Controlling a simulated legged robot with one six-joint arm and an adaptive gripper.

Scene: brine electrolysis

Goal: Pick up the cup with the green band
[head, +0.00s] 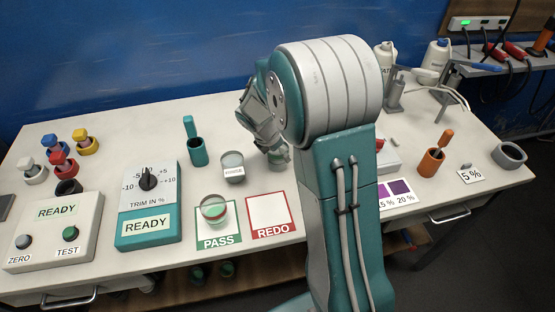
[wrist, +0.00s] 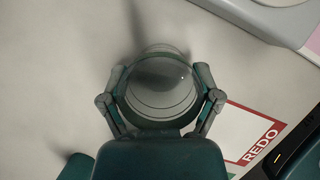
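A clear cup (wrist: 158,92) with a dull green band low around it stands between the two fingers of my gripper (wrist: 160,78) in the wrist view. One finger is on each side, very close to the wall; I cannot tell whether they press on it. In the head view my gripper (head: 264,138) points down at this cup (head: 279,158), which is partly hidden behind it, on the white table behind the REDO square. Another cup (head: 232,168) with a grey band and a label stands to its left.
The REDO square (head: 270,213) is empty. A teal trim dial box (head: 148,210), a READY box (head: 55,232) and a teal holder (head: 197,152) stand to the left. An orange holder (head: 432,162) and a grey ring (head: 509,155) are at the right.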

